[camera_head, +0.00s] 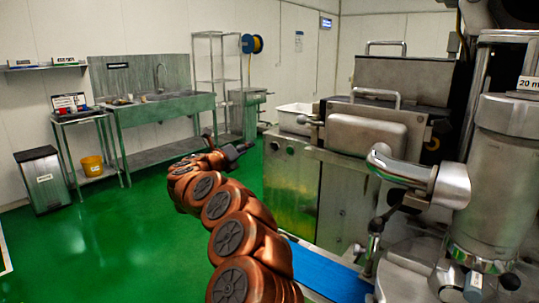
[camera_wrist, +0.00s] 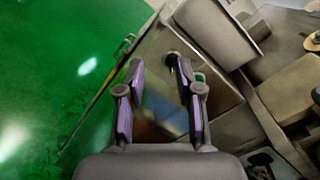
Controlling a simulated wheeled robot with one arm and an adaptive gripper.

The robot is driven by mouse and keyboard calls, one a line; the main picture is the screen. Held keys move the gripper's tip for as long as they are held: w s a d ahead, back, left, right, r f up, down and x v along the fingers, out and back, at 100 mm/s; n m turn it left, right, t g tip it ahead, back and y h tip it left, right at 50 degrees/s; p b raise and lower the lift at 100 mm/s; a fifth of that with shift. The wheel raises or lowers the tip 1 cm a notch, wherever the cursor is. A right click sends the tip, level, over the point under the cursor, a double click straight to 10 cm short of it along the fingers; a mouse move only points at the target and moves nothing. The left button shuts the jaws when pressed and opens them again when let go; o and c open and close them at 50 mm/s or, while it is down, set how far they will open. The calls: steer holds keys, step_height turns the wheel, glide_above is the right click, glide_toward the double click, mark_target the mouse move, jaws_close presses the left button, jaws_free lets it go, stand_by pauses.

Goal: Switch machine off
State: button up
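The stainless-steel encrusting machine (camera_head: 345,195) fills the right side of the head view. Small dark round controls (camera_head: 275,146) sit high on its front-left panel; I cannot tell which is the off switch or how it is set. My gripper (camera_head: 240,149) is at the left of this panel, apparently a short way from it. In the wrist view my gripper (camera_wrist: 158,75) is open, with a clear gap between its purple-padded fingers and nothing held. The machine's metal side (camera_wrist: 205,105) lies beyond the fingers. A small dark part shows by the right fingertip; it is unclear whether they touch.
A white bin (camera_head: 294,117) stands by the machine's upper left. A blue conveyor belt (camera_head: 327,275) runs low in front. A sink table (camera_head: 160,107), a small cart (camera_head: 88,118) and a grey bin (camera_head: 42,180) line the back left. The green floor (camera_head: 110,240) at left is clear.

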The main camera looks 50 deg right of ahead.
mark_target(272, 148)
steer(key=shift+s+d+f+m+g+p, duration=0.3)
steer(key=shift+s+d+f+g, duration=0.1)
steer(key=shift+d, duration=1.2)
steer(key=shift+s+d+f+m+g+p, duration=0.25)
steer(key=shift+s+d+m+g, duration=0.1)
steer(key=shift+d, duration=1.25)
steer(key=shift+s+d+f+m+g+p, duration=0.3)
steer(key=shift+s+d+f+g, duration=0.1)
steer(key=shift+d, duration=1.2)
jaws_close()
